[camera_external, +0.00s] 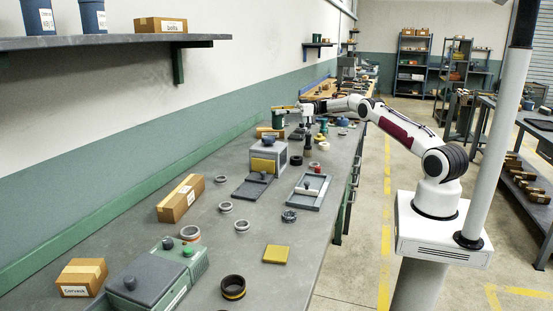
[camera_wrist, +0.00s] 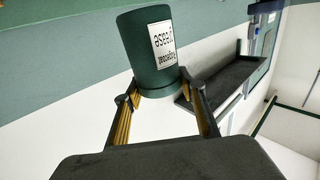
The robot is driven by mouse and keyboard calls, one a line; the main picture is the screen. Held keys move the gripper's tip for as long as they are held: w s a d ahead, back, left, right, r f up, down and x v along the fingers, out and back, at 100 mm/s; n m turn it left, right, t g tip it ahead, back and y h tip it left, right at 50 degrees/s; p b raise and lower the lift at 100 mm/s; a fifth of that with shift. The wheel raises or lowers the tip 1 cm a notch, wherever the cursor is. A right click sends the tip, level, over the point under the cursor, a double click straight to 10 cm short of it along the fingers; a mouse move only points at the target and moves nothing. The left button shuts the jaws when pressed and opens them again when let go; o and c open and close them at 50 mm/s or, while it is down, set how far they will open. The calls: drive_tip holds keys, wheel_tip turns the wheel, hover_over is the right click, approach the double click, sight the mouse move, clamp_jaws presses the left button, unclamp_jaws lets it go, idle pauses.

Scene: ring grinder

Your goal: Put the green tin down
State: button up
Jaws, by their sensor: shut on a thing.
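The green tin (camera_wrist: 148,55) is dark green with a white label and sits between the fingertips of my gripper (camera_wrist: 158,86) in the wrist view. The label reads upside down there. My gripper is shut on the tin near one end of it. In the external view the tin (camera_external: 277,120) is small, at the far part of the workbench by the wall, and my gripper (camera_external: 281,109) reaches it from the right. I cannot tell whether the tin touches the bench or a thing beneath it.
A cardboard box (camera_external: 268,132) is close by the tin on the grey workbench (camera_external: 215,250). A grey machine (camera_external: 268,157) with a yellow panel stands nearer. A dark upright post (camera_external: 307,140) and small rings stand to the right. A wall shelf (camera_wrist: 222,75) shows behind the tin.

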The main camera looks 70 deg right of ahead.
sight(279, 124)
drive_tip(key=shift+f, duration=0.25)
drive_tip(key=shift+f, duration=3.1)
drive_tip(key=shift+f, duration=0.1)
drive_tip(key=shift+f, duration=1.75)
drive_tip(key=shift+f, duration=0.45)
